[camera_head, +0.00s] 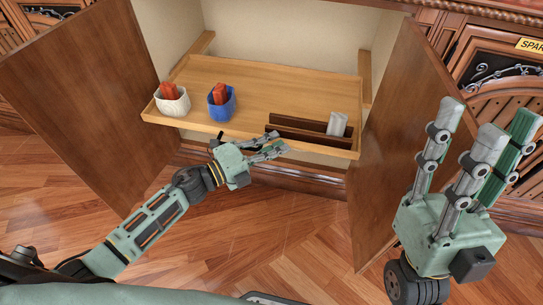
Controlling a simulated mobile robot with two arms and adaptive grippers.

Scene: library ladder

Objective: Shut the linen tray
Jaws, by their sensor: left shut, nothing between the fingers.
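The linen tray (262,82) is a light wooden pull-out shelf inside the open cabinet, and its front edge sticks out past the cabinet opening. My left gripper (284,146) is shut with nothing in it, at the tray's front edge near the middle; I cannot tell whether it touches the edge. My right gripper (489,125) is raised at the right, in front of the right cabinet door, with its fingers pointing up and spread apart, and it looks empty.
On the tray stand a white cup (173,103) and a blue cup (222,106), each with red items, a dark wooden divider (290,130) and a small white object (337,123). The left door (85,95) and right door (400,125) stand open on either side. The wooden floor (270,235) in front is clear.

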